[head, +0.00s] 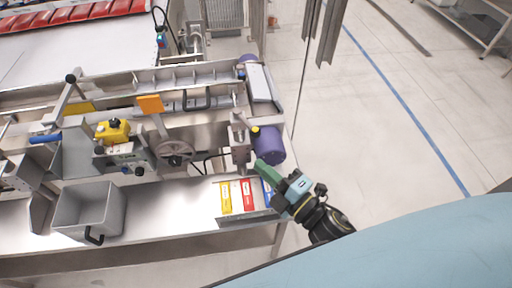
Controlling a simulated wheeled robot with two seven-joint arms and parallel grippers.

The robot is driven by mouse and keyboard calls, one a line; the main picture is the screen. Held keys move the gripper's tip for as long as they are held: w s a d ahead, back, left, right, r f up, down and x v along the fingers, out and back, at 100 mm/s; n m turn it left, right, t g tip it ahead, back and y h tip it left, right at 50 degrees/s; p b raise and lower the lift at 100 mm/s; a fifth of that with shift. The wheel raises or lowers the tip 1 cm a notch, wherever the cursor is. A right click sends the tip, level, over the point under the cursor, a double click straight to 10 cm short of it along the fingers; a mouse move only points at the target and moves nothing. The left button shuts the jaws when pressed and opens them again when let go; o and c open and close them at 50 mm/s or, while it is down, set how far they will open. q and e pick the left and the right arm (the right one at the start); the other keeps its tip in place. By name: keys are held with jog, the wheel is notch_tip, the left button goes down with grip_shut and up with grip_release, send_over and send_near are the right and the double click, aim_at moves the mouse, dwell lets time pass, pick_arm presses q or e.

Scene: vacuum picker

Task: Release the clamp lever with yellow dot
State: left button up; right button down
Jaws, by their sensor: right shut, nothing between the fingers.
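A small yellow dot (255,130) shows at the right end of the machine, beside a purple cylinder (270,150) and a grey metal bracket (239,145). The clamp lever itself is too small to make out clearly. My right gripper (260,165), with green fingers, is shut and empty. It comes in from the lower right, and its tips are just below the dot, near the cylinder's lower left side. I cannot tell whether they touch anything. My left gripper is not in view.
A steel table (150,234) carries a grey bin (88,208) at left and yellow, red and blue labelled cards (248,195) below the gripper. A handwheel (174,152), yellow box (113,130) and orange tag (150,103) sit on the machine. The floor at right (350,120) is clear.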

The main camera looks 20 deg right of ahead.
aim_at(247, 123)
jog(key=w+p, duration=0.2)
jog(key=w, duration=0.7)
jog(key=shift+w, duration=0.15)
jog(key=shift+d, duration=0.15)
